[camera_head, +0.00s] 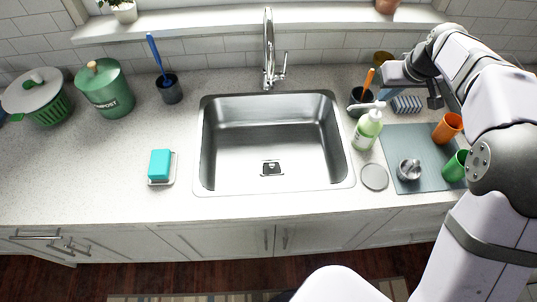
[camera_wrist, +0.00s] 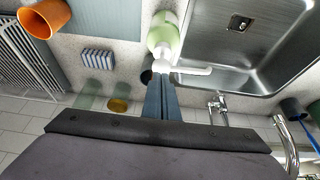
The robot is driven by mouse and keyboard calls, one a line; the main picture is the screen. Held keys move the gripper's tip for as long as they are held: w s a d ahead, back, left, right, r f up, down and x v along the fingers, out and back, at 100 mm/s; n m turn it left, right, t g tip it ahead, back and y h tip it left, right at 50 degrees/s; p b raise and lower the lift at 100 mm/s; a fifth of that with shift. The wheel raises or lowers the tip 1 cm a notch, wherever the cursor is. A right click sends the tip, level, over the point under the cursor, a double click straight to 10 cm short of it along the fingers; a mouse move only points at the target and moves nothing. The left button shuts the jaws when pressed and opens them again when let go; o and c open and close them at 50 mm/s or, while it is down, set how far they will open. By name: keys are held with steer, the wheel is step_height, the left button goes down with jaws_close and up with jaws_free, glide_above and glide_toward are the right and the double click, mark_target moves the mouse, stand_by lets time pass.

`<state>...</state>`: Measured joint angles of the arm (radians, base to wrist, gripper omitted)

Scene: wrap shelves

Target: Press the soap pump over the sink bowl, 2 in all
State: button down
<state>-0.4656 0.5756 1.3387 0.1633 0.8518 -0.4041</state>
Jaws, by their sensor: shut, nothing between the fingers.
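The soap pump is a pale green bottle (camera_head: 366,134) with a white pump head. It stands upright on the counter by the sink's right rim, its spout pointing left toward the bowl. The bottle also shows in the wrist view (camera_wrist: 163,30), with the white spout reaching right over the sink edge. The steel sink bowl (camera_head: 230,150) is empty, with a drain at its bottom. My gripper (camera_head: 382,92) is shut and empty just behind and above the pump head. In the wrist view its closed fingers (camera_wrist: 161,84) end close to the pump head; whether they touch it is unclear.
A dark cup with an orange-handled brush (camera_head: 361,97) stands behind the bottle. A striped sponge (camera_head: 407,105), a grey mat (camera_head: 400,140) with orange and green cups and a metal cup, and a grey disc (camera_head: 374,177) lie right. The faucet (camera_head: 269,50) rises behind the sink.

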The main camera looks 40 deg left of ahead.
steer(key=shift+f+b, duration=0.7)
steer(key=shift+f, duration=0.5)
steer(key=shift+r, duration=0.1)
steer(key=shift+r+p, duration=1.05)
steer(key=shift+r, duration=0.2)
steer(key=shift+f, duration=0.2)
steer(key=shift+f+b, duration=0.9)
steer(key=shift+f, duration=0.25)
steer(key=shift+r, duration=0.1)
steer(key=shift+r+p, duration=1.1)
steer(key=shift+r, duration=0.25)
